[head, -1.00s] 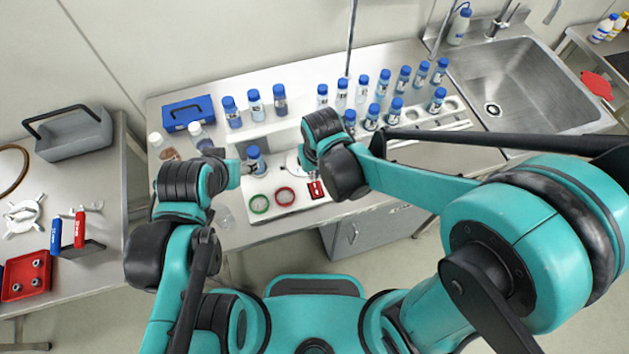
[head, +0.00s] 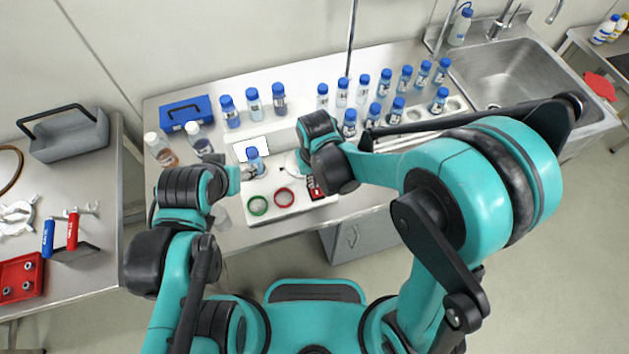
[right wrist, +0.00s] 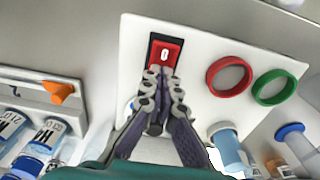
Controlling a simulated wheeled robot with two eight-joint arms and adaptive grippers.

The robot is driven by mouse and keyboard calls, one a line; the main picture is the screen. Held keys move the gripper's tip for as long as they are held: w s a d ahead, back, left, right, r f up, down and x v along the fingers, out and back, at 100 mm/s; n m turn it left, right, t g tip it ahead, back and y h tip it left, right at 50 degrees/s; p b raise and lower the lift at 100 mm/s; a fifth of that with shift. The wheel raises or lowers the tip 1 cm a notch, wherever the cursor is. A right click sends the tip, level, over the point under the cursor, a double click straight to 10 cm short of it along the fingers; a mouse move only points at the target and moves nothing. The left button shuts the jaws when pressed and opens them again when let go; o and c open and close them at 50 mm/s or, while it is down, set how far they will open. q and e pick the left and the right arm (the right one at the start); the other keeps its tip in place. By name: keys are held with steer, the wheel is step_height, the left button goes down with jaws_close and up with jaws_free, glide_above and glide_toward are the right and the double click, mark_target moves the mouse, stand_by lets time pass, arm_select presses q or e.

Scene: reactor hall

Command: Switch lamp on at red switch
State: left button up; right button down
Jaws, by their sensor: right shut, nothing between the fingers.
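The red switch (right wrist: 165,52) is a red rocker marked 0 in a black frame on a white panel (right wrist: 193,60). In the head view the red switch (head: 316,188) is partly hidden by my right gripper (head: 304,168). In the right wrist view my right gripper (right wrist: 157,80) is shut and empty, its fingertips at the lower edge of the rocker; whether they touch it I cannot tell. A bright white, dark-edged lamp panel (head: 243,149) glows behind a blue-capped bottle (head: 254,158). My left gripper (head: 249,173) is at this bottle; its finger closure is unclear.
A green ring (head: 258,206) and a red ring (head: 284,197) sit on the white panel beside the switch. Several blue-capped bottles stand along the bench back and in a rack (head: 456,104). A blue box (head: 187,112) stands at the left; a sink (head: 515,70) is at the right.

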steer(key=shift+s, duration=0.2)
steer(key=shift+s+d, duration=0.15)
steer(key=shift+s, duration=0.2)
steer(key=shift+s+d+r, duration=0.15)
steer(key=shift+s, duration=0.1)
steer(key=shift+w, duration=0.1)
